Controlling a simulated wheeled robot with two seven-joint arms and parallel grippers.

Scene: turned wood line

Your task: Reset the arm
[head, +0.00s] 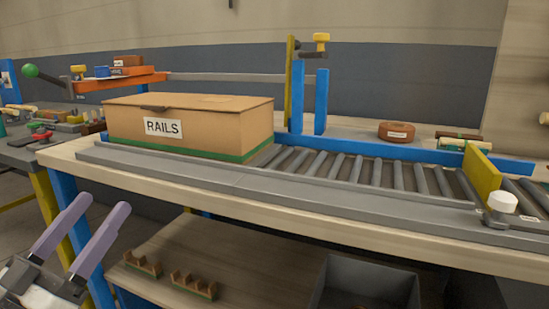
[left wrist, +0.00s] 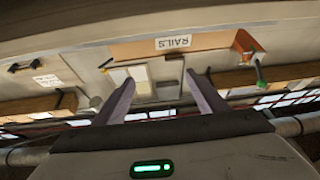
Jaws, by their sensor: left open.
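My left gripper (head: 80,238) is at the lower left of the head view, in front of the workbench and below its top. Its two purple fingers stand apart and point up, with nothing between them. In the left wrist view its fingers (left wrist: 160,92) are also spread and empty. My right gripper is in neither view.
A yellow plate (head: 478,178) stands across the rollers at right. A grey bin (head: 368,283) and wooden racks (head: 193,284) lie on the lower shelf.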

